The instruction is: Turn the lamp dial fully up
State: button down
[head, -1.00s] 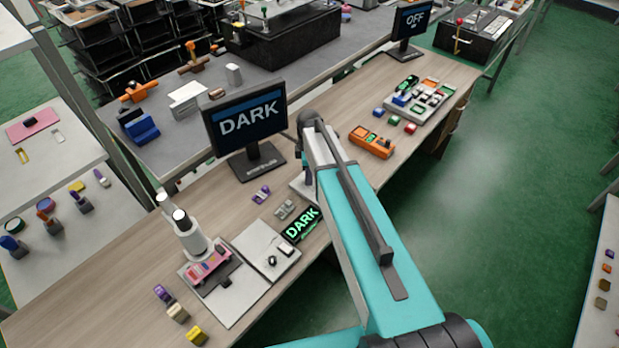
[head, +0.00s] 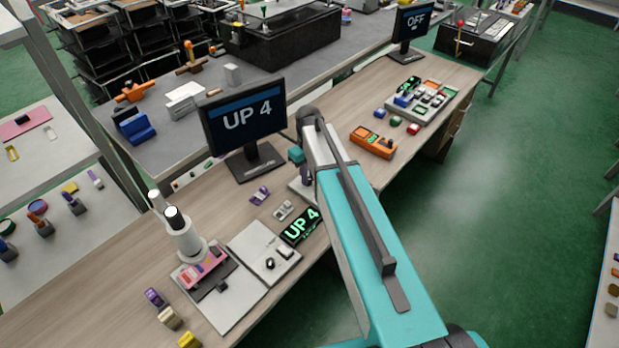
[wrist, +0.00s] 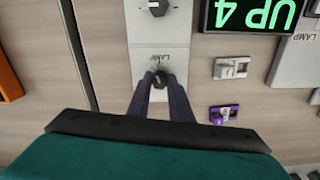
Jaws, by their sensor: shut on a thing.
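A pale panel (wrist: 140,62) lies on the wooden bench in the wrist view, marked LAMP beside a small dark dial (wrist: 159,79). My gripper (wrist: 159,76) points at the panel, with its two dark fingers closed on either side of this dial. A small black-and-green display (wrist: 252,14) next to the panel reads UP 4. It also shows in the head view (head: 301,227). A monitor (head: 245,120) on the bench reads UP 4 as well. In the head view my arm hides the dial and the fingertips.
A second dark knob (wrist: 157,7) sits on the same panel. Another pale plate (head: 264,250) with a black knob lies left of the display. Small purple (wrist: 224,114) and grey (wrist: 231,68) blocks lie close by. An orange box (head: 373,142) is to the right.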

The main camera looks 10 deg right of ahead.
jog(key=m, duration=0.2)
jog(key=m+b, duration=0.1)
jog(key=m, duration=0.4)
jog(key=shift+w+b, duration=0.25)
jog(key=shift+b, duration=0.1)
jog(key=m+b, duration=0.1)
jog(key=m, duration=0.5)
jog(key=shift+a+r+m, duration=0.1)
jog(key=shift+m, duration=0.2)
jog(key=m, duration=0.8)
jog(key=shift+m+b, duration=0.3)
jog(key=shift+b, duration=0.1)
jog(key=c, duration=1.8)
grip_release()
jog(key=shift+o, duration=1.1)
